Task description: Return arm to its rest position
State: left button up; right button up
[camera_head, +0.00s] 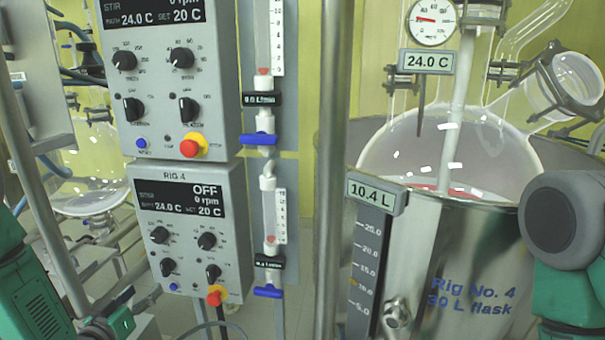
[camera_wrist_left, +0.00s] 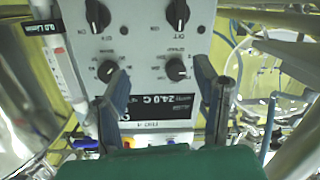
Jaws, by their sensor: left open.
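My left arm (camera_head: 35,290) is green and comes in at the lower left of the head view. Its gripper (camera_head: 121,316) shows only in part there, low and left of the Rig 4 control box (camera_head: 152,284). In the left wrist view the gripper (camera_wrist_left: 162,88) has its two dark fingers spread apart, with nothing between them. The Rig 4 box (camera_wrist_left: 140,45) appears upside down beyond the fingers; I see no contact. Part of my right arm (camera_head: 570,230) is at the right edge, in front of the steel vessel; its gripper is out of view.
A second control box (camera_head: 225,75) is above the Rig 4 box, whose display reads OFF. Flow meters with blue valves (camera_head: 267,292) stand beside them. A vertical steel post (camera_head: 325,200) stands before the steel vessel (camera_head: 450,250). Metal tubes and glassware crowd the left.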

pick_arm(q)
jog(key=s+d+f+m+g, duration=0.1)
jog(key=s+d+f+g, duration=0.4)
jog(key=s+d+f, duration=0.3)
jog(key=s+d+f+g, duration=0.1)
jog(key=s+f+g, duration=0.1)
jog(key=s, duration=0.7)
jog(key=s+d+f+m+g, duration=0.1)
jog(key=s+d+f+g, duration=0.1)
jog(key=s+g, duration=0.3)
jog(key=s+d+f+g, duration=0.1)
jog(key=s+f+g, duration=0.2)
jog(key=s, duration=1)
jog(key=shift+s+d+f+m+g+y, duration=0.15)
jog(key=shift+s+f+m+g+y, duration=0.15)
jog(key=shift+g, duration=0.2)
jog(key=shift+w+f, duration=0.1)
jog(key=shift+w, duration=0.15)
